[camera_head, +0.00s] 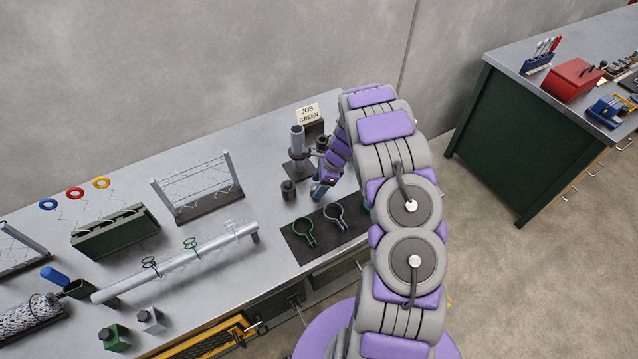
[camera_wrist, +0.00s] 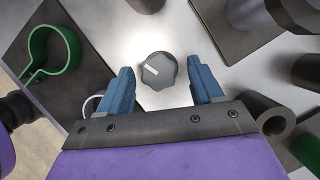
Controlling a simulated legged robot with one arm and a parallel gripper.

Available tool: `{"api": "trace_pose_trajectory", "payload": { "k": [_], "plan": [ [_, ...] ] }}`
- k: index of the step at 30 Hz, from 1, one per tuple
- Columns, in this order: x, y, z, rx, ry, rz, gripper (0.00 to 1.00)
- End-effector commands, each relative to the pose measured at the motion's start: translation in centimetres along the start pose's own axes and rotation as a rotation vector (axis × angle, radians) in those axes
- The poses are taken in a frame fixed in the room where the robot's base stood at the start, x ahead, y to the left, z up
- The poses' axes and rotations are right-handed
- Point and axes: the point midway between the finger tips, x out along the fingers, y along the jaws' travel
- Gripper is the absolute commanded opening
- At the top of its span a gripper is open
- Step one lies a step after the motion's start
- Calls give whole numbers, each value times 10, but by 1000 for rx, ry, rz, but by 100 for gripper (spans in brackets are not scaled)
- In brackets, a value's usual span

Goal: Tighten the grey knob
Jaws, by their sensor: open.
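The grey knob (camera_wrist: 159,71) shows in the wrist view. It is a faceted round knob with a white line on its top, seen from above over a bright metal surface. My gripper (camera_wrist: 161,80) is open, with one blue finger to the left of the knob and one to the right. Gaps show on both sides, so the fingers do not appear to touch it. Its height relative to the fingertips is hard to tell. In the head view my gripper (camera_head: 320,188) is low over the bench by the dark mat. I cannot make out the knob there.
A dark mat (camera_head: 292,243) holds a green ring clamp (camera_head: 304,232) and a grey one (camera_head: 334,215). A dark cylinder (camera_head: 288,190) and a post stand (camera_head: 299,166) are close to my gripper. A sign (camera_head: 307,114) reads JOB GREEN. A wire rack (camera_head: 197,185) is further left.

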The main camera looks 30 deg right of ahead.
Motion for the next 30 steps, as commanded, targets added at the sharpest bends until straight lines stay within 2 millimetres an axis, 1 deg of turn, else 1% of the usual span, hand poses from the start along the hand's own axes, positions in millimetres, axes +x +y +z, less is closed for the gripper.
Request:
{"api": "trace_pose_trajectory", "payload": {
  "k": [5, 22, 30],
  "plan": [
    [0, 0, 0, 0, 0, 0, 66],
    [-1, -1, -2, 0, 0, -1, 12],
    [0, -1, -2, 26, 1, -13, 11]
  ]
}}
